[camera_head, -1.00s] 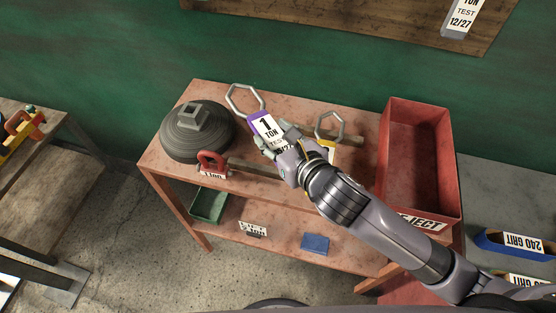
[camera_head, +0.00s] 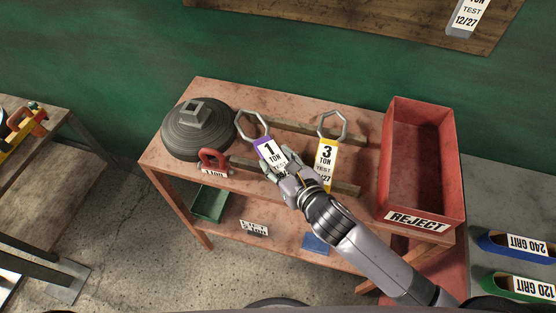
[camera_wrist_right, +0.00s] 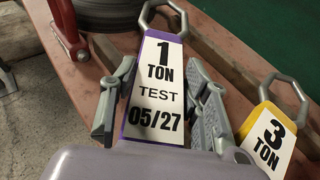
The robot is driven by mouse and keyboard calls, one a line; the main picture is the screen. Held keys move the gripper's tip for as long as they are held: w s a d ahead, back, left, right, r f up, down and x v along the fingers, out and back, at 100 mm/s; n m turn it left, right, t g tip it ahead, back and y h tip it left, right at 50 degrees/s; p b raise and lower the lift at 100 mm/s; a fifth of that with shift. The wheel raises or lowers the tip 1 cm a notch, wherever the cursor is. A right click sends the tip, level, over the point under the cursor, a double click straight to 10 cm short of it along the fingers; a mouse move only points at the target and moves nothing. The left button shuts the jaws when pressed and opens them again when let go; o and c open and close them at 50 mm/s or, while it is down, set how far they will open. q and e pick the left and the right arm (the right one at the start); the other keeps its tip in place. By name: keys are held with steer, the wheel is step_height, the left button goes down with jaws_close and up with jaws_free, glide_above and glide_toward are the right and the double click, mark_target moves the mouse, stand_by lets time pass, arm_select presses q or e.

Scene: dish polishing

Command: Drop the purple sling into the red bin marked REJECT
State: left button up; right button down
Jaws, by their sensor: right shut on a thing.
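The purple sling (camera_head: 268,150) has a grey ring at its top and a white label reading 1 TON TEST. In the right wrist view its label (camera_wrist_right: 158,85) also reads 05/27. My right gripper (camera_head: 272,165) is shut on it, with a finger at each side edge of the label. The sling is over the left-middle of the red table; I cannot tell its height. The red bin (camera_head: 453,170) marked REJECT stands at the table's right end, open at the top, and looks empty. My left gripper is not in view.
A yellow sling (camera_head: 327,160) marked 3 TON lies just right of the held sling. A dark ribbed weight (camera_head: 197,135) and a red shackle (camera_head: 213,160) sit to the left. Blue (camera_head: 500,243) and green (camera_head: 520,287) grit trays lie right of the table.

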steer(key=c, duration=0.9)
jaws_free()
steer(key=shift+f, duration=0.1)
